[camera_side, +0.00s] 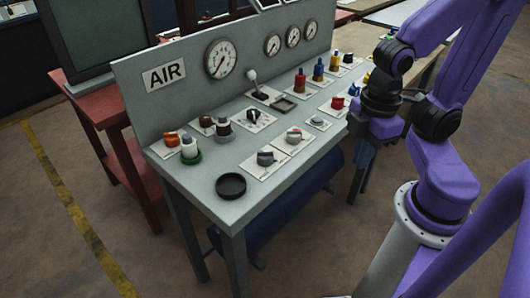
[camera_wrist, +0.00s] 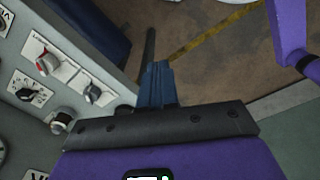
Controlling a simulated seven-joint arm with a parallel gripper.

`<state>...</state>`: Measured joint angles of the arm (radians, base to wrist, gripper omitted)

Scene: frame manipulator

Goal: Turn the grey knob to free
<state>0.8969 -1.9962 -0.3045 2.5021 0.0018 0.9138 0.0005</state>
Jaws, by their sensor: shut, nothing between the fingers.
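Two greyish knobs sit on white plates near the front edge of the bench in the side view: a lighter grey knob (camera_side: 294,135) and a darker grey knob (camera_side: 265,158). The plate lettering is too small to read. In the wrist view, grey knobs show at the left, one at the panel edge (camera_wrist: 92,93) and one lower (camera_wrist: 61,119); I cannot tell which matches which. My gripper (camera_side: 364,160) hangs past the bench's front edge, right of the knobs and apart from them. Its blue fingers (camera_wrist: 156,72) are shut and empty in the wrist view.
The grey bench (camera_side: 217,202) carries a black round dish (camera_side: 230,185), a green-based knob (camera_side: 190,152), a black selector (camera_side: 253,114), a lever (camera_side: 252,76) and several coloured buttons. An upright panel with gauges (camera_side: 220,58) stands behind. Floor space in front is open.

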